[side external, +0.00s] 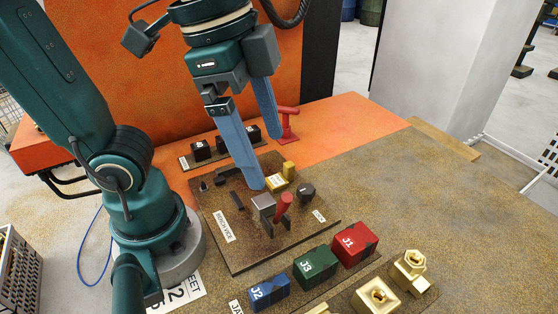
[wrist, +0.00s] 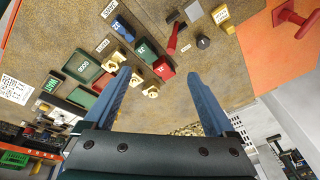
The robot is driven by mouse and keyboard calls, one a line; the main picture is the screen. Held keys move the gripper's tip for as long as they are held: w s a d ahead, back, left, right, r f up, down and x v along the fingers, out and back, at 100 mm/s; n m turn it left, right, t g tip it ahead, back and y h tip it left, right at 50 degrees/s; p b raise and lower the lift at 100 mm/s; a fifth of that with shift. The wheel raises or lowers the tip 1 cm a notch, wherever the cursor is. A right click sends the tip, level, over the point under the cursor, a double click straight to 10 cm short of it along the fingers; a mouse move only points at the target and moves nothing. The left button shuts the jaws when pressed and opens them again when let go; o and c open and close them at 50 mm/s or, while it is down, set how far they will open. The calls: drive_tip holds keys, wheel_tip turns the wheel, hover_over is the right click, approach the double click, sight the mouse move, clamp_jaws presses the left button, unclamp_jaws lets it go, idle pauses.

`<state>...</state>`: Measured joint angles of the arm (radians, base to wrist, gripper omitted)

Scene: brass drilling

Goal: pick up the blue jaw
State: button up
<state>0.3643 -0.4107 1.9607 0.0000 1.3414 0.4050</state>
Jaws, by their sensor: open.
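The blue jaw (side external: 268,293), marked J2, sits in a row with a green jaw (side external: 315,265) and a red jaw (side external: 354,245) at the front of the table. In the wrist view the blue jaw (wrist: 122,28) is near the top, beyond the left fingertip. My gripper (side external: 265,160) has two long blue fingers, spread wide and empty. It is over the dark fixture plate, behind and to the left of the jaw row, and apart from the blue jaw. In the wrist view my gripper (wrist: 158,74) has nothing between its fingers.
The fixture plate (side external: 245,258) carries a vice with a red handle (side external: 284,207), a yellow block (side external: 277,182) and a dark round knob (side external: 306,191). Brass fittings (side external: 376,296) stand in front of the jaws. A red stand (side external: 287,125) is behind. The table's right side is clear.

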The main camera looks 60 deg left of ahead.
drive_tip(key=s+d+m+g+y, duration=0.1)
drive_tip(key=s+d+m+g, duration=0.2)
drive_tip(key=d+m, duration=0.5)
drive_tip(key=m, duration=0.1)
hover_over(269, 286)
wheel_tip(269, 286, down, 13)
drive_tip(key=shift+f, duration=3.05)
